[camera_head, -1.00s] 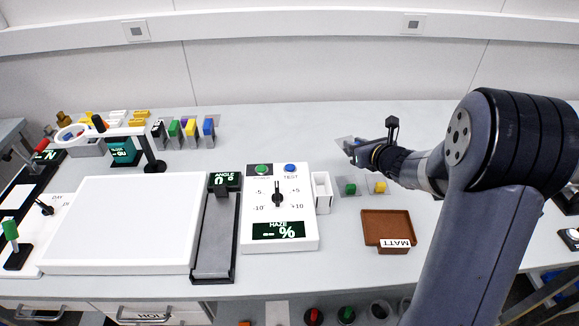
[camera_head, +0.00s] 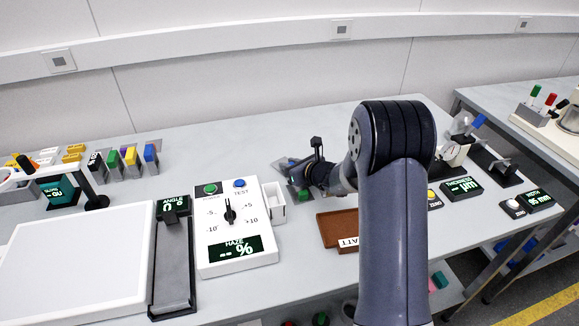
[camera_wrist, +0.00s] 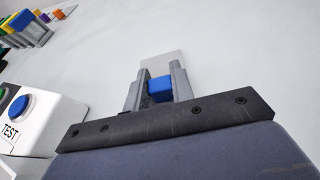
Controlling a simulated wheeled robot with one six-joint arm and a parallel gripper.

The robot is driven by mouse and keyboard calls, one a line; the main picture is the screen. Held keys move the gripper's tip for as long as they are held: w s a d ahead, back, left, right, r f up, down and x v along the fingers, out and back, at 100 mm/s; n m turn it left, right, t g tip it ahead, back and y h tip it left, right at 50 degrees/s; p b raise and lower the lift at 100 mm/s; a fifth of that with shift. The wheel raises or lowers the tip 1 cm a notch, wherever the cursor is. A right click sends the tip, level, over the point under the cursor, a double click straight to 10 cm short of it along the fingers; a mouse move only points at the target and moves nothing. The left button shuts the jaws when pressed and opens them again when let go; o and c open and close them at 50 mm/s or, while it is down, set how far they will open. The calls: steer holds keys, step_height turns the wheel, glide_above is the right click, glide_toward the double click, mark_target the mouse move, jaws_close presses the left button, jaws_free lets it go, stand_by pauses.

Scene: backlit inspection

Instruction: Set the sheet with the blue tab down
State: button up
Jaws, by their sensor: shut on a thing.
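In the wrist view my gripper (camera_wrist: 157,80) is shut on the blue tab (camera_wrist: 160,90) of a pale, thin, see-through sheet (camera_wrist: 163,62). The sheet sticks out past the fingertips over the light grey bench; I cannot tell whether it touches it. The held sheet is hard to make out there.
The haze box (camera_head: 235,225) and a small white open holder (camera_head: 273,202) stand near my gripper. A brown MATT tray (camera_head: 335,228) lies in front, partly behind my arm. Racked colour-tabbed sheets (camera_head: 130,158) stand at left. The bench behind my gripper is clear.

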steer(key=shift+f, duration=0.35)
steer(key=o, duration=1)
steer(key=shift+r, duration=0.1)
